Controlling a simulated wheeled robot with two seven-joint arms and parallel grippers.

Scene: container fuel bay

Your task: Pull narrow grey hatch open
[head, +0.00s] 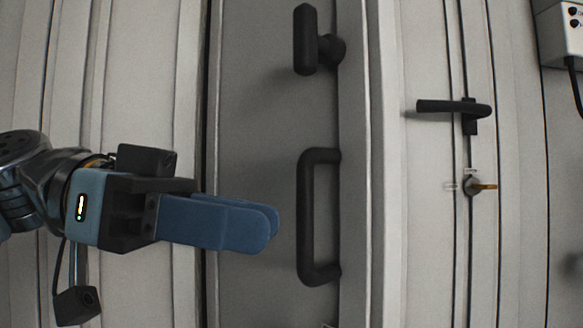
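The narrow grey hatch (262,110) is a tall dark-grey panel in the middle of the head view. It looks closed, with a dark seam along its left edge. A black T-shaped handle (308,40) sits high on its right side. Below it is a black D-shaped pull handle (306,220), fixed at its top and bottom ends. My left gripper (270,226) reaches in from the left, its blue fingers pointing right at the pull handle. The fingertips end a little left of its bar in the picture, apart from it. The two fingers overlap, so their gap is hidden. My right gripper is out of view.
To the right is a pale panel with a black lever handle (452,107) and a lock with a brass key (484,187). A white control box (562,32) with a black cable is at the top right. Pale ribbed wall lies behind my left arm.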

